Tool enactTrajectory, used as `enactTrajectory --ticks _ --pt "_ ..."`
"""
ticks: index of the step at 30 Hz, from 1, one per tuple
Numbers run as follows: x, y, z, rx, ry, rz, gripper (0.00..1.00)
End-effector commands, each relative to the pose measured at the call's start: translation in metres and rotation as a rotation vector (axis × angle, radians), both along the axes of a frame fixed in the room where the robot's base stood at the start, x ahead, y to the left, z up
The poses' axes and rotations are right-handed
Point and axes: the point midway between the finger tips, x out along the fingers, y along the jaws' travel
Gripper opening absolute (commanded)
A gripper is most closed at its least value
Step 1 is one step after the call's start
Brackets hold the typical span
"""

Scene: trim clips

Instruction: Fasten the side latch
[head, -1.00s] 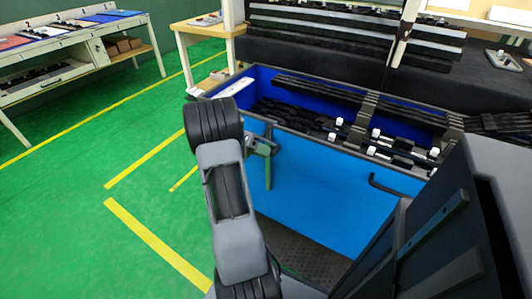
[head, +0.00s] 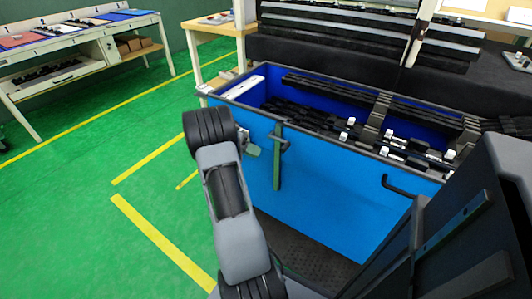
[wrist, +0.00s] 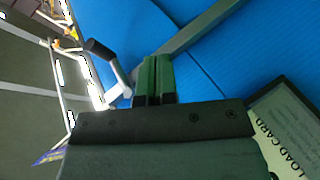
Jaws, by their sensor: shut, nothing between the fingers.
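The side latch is on the blue crate's (head: 330,195) near face, by its left end. A grey-green upright bar (head: 277,165) runs down that face, with a dark lever (head: 285,143) at its upper part. In the wrist view the bar (wrist: 195,38) crosses diagonally, and a lever with a black grip (wrist: 101,50) and metal arm is left of my fingers. My gripper (wrist: 153,80) is shut and empty, its green fingertips close to the bar; contact cannot be told. In the head view my gripper (head: 252,150) is mostly hidden behind my wrist, left of the bar.
A black hooked handle (head: 398,187) sticks out from the crate's face to the right. Dark trim parts (head: 320,120) lie inside the crate. A load card (wrist: 285,135) shows at the lower right in the wrist view. The green floor (head: 90,205) to the left is clear.

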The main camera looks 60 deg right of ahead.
Motion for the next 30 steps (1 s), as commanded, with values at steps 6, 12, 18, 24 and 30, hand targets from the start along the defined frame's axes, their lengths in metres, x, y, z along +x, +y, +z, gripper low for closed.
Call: enactTrajectory --ticks 6,12,18,24,30 --pt "0.034 0.012 0.005 0.001 0.001 0.002 0.00" --pt "0.050 0.017 0.007 0.001 0.001 0.000 0.00" --pt "0.054 0.018 0.007 0.001 0.001 0.000 0.00" --pt "0.054 0.018 0.007 0.001 0.001 0.000 0.00" --pt "0.054 0.018 0.007 0.001 0.001 0.000 0.00"
